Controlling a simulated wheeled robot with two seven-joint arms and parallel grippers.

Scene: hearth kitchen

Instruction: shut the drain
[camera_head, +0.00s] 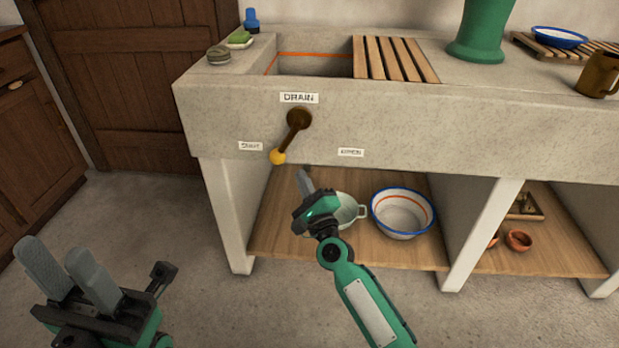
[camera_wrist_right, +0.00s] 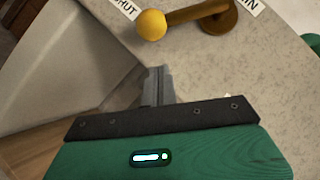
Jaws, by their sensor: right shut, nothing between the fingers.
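The drain lever (camera_head: 289,138) hangs from a dark round pivot on the front of the stone sink. It tilts down and to the left, and its yellow knob (camera_head: 277,157) is nearer the left label, SHUT (camera_head: 250,146), than the right label, OPEN (camera_head: 351,152). My right gripper (camera_head: 304,180) is shut and empty, below and to the right of the knob. In the right wrist view its closed fingertips (camera_wrist_right: 156,76) are apart from the yellow knob (camera_wrist_right: 151,25). My left gripper (camera_head: 55,250) is open and empty at the lower left, far from the lever.
The stone sink (camera_head: 400,113) has a basin with a wooden slatted rack (camera_head: 394,60). On the shelf beneath are a white bowl (camera_head: 402,213) and a pale colander (camera_head: 347,209), behind my right gripper.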

